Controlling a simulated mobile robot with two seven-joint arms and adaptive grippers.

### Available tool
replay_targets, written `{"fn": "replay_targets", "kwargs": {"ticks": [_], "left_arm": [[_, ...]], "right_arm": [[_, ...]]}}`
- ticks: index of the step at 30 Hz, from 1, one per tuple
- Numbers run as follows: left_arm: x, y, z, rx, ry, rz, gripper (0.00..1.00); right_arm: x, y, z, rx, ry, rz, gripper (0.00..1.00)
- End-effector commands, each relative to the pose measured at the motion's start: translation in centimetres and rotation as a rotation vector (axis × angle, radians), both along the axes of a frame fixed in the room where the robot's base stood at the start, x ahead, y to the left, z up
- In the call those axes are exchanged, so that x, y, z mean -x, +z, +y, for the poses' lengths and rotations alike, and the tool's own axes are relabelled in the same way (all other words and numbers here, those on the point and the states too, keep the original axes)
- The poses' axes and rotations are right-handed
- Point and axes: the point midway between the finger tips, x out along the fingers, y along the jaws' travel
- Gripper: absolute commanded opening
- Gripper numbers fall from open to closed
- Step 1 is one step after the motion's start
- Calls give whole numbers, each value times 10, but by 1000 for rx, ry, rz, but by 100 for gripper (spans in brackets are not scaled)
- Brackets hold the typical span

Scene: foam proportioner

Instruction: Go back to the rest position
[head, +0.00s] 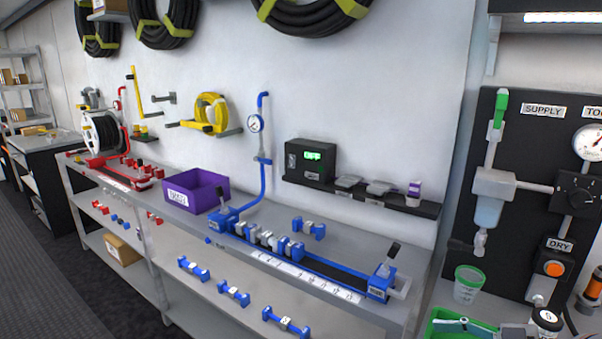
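Neither of my grippers shows in the head view, and no part of my arms can be made out for sure. In front of me is a long grey workbench (330,262) against a white wall. On it lies a blue rig (335,270) with a numbered white scale strip, a row of blue and grey fittings (268,240) and a blue pipe rising to a round gauge (255,123). A purple bin (196,190) stands to the left of the rig.
A black panel (530,130) with SUPPLY and DRY labels stands at the right. Below it are a cup (467,284) and a green tray (440,316), cut by the frame. Blue fittings (233,293) lie on the lower shelf. Dark floor (60,260) is clear at left.

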Motion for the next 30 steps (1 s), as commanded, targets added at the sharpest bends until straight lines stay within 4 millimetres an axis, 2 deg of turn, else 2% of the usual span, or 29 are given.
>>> {"fn": "replay_targets", "kwargs": {"ticks": [1, 9, 15, 20, 24, 30], "left_arm": [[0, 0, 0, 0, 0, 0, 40], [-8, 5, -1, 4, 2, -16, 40], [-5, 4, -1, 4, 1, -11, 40], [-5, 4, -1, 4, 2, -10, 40], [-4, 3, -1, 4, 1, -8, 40], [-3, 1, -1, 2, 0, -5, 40]], "right_arm": [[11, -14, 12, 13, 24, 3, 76], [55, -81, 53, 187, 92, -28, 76], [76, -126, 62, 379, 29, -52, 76], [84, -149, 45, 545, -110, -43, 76], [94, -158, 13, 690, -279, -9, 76], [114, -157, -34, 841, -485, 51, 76]]}}
